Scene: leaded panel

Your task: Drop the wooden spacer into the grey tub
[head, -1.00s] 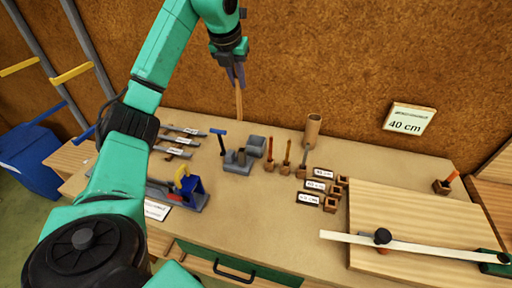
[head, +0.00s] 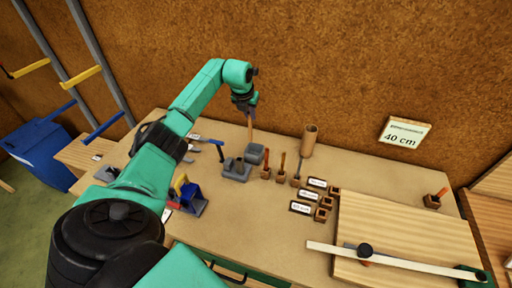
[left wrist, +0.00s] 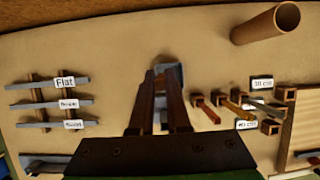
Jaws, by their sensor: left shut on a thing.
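My left gripper (head: 246,104) is shut on the wooden spacer (head: 250,128), a thin brown stick that hangs upright beneath it. In the head view the spacer's lower end is just above or at the grey tub (head: 255,152), a small square box near the back of the bench. I cannot tell whether the end is inside the tub's rim. In the left wrist view the gripper (left wrist: 160,80) points down at the tub (left wrist: 172,72), which its fingers partly cover. My right gripper is not in view.
A grey block (head: 236,170) stands just in front of the tub. To the right are several upright tools in wooden blocks (head: 281,176) and a cardboard tube (head: 309,140). A wooden board (head: 410,230) with a pale strip lies at the right.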

